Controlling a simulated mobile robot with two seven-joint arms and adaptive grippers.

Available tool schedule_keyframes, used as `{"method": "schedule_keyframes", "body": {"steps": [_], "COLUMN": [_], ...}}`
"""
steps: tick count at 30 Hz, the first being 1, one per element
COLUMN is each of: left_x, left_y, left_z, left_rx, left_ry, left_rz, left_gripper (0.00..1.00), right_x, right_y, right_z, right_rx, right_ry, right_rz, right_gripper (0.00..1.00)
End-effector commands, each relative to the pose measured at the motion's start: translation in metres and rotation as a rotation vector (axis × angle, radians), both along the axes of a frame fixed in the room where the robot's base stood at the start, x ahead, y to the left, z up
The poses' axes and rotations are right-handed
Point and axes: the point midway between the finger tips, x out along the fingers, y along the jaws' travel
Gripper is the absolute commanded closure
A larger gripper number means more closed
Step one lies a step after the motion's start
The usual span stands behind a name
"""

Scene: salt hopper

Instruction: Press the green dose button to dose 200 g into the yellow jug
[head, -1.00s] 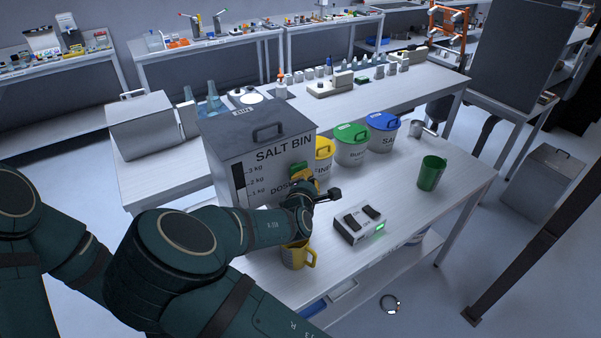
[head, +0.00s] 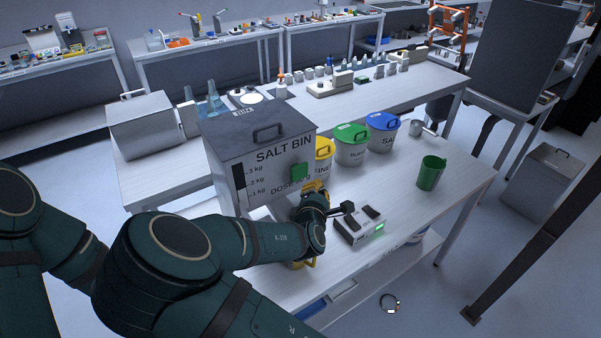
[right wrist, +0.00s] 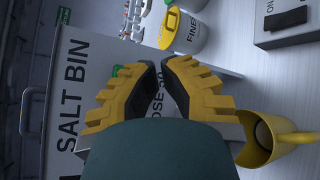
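The grey salt bin (head: 240,150) stands on the bench, and its green dose button (head: 299,172) shows on the front at the right. In the right wrist view the bin front (right wrist: 85,85) shows, with a sliver of green (right wrist: 116,70) behind one finger. My right gripper (head: 312,188) is below and right of the button, apart from it. Its yellow fingers (right wrist: 158,66) are brought together at the tips, with nothing held. The yellow jug (right wrist: 262,138) is upright beside the gripper; in the head view my arm hides most of it. My left gripper is out of view.
A grey box with dark switches and a lit green display (head: 360,225) stands right of the gripper. Yellow (head: 322,160), green (head: 351,144) and blue (head: 382,130) lidded tubs stand behind. A green mug (head: 431,173) stands at the right, with clear bench around it.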

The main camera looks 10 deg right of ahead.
Motion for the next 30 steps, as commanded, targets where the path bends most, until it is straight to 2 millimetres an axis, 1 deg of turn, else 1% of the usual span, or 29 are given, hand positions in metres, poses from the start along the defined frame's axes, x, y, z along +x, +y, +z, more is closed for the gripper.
{"method": "schedule_keyframes", "body": {"steps": [3, 8, 24, 25, 26, 30], "left_x": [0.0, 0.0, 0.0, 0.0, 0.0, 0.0], "left_y": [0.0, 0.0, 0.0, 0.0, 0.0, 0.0], "left_z": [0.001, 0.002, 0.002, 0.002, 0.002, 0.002], "left_rx": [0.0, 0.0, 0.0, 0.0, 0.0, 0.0], "left_ry": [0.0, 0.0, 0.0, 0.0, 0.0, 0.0], "left_rz": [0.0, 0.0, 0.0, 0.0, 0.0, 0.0], "left_gripper": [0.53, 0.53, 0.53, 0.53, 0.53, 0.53], "right_x": [-0.01, -0.017, -0.017, -0.017, -0.017, -0.017], "right_y": [-0.003, -0.005, -0.006, -0.006, -0.006, -0.006], "right_z": [0.0, 0.0, 0.0, 0.0, 0.0, 0.0], "right_rx": [0.0, 0.0, 0.001, 0.001, 0.001, 0.001], "right_ry": [0.002, 0.0, 0.0, 0.0, 0.0, 0.0], "right_rz": [0.001, 0.001, 0.001, 0.001, 0.001, 0.001], "right_gripper": [1.0, 1.0, 1.0, 0.98, 1.0, 1.0]}}
